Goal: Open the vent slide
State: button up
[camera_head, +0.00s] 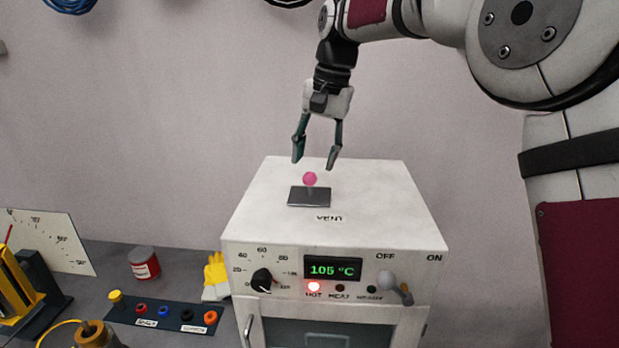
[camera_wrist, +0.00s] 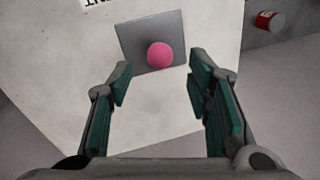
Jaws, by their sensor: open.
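The vent slide is a dark grey plate (camera_head: 309,197) on top of the white oven box (camera_head: 380,190), just behind the printed word VENT. A pink ball knob (camera_head: 310,179) stands up from the plate. In the wrist view the grey plate (camera_wrist: 137,35) and the pink knob (camera_wrist: 160,55) lie ahead of the fingers. My gripper (camera_head: 315,163) is open and empty, pointing down above the box, a little above and behind the knob. It also shows in the wrist view (camera_wrist: 158,85), its two fingers apart, with the knob beyond their tips. No contact with the knob shows.
The oven front has a dial (camera_head: 262,281), a display (camera_head: 333,269) reading 105 °C, a lit HOT lamp (camera_head: 315,286) and an OFF/ON lever (camera_head: 396,287). A red tin (camera_head: 144,264), a yellow glove (camera_head: 215,275) and a socket strip (camera_head: 165,313) lie left. The box top is otherwise clear.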

aim_at(310, 180)
jog(key=shift+w+a+f+p, duration=0.1)
jog(key=shift+a+f+p, duration=0.1)
jog(key=shift+f, duration=0.85)
jog(key=shift+a+f+p, duration=0.15)
jog(key=shift+a+f, duration=0.05)
jog(key=shift+f, duration=0.8)
jog(key=shift+w+a+f+p, duration=0.1)
jog(key=shift+a+f+p, duration=0.1)
jog(key=shift+f, duration=0.85)
grip_shut()
